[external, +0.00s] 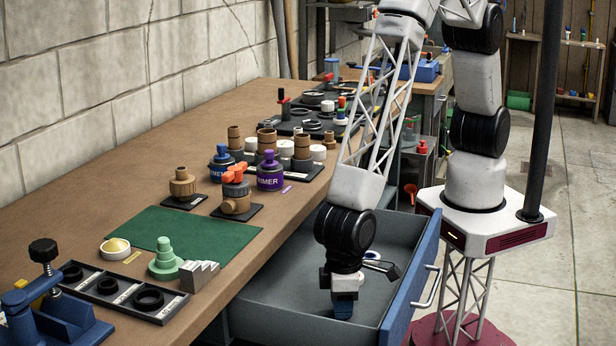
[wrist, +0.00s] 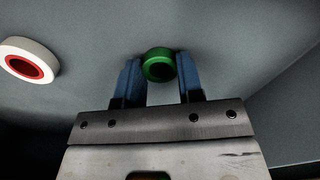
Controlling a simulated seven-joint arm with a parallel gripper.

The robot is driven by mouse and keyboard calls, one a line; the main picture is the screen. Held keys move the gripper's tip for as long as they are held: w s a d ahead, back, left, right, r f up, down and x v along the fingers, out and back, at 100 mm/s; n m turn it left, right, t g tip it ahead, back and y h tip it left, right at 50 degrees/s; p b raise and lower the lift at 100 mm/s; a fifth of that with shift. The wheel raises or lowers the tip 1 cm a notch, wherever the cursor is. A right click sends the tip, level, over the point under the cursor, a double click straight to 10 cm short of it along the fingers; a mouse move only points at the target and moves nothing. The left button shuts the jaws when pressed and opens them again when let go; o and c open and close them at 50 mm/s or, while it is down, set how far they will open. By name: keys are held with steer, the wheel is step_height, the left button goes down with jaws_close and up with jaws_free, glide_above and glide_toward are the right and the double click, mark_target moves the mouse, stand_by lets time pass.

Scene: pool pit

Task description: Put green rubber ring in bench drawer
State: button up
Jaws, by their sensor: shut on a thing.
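My gripper (wrist: 157,82) has blue fingers closed on the green rubber ring (wrist: 158,65) in the wrist view. The ring sits between the fingertips, above or at the grey drawer floor; I cannot tell whether it touches. In the external view my gripper (external: 343,305) points down inside the open bench drawer (external: 272,304), near its front panel. The ring is hidden there behind the fingers. The drawer is pulled out from the wooden bench, with a blue front and a pale handle.
A white ring with a red centre (wrist: 29,62) lies in the drawer at left in the wrist view. Drawer walls surround my gripper. The bench top (external: 85,185) holds a green mat (external: 185,238), a tray of black rings (external: 118,292), primer cans and fittings.

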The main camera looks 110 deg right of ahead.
steer(key=o, duration=0.9)
steer(key=shift+r, duration=6.1)
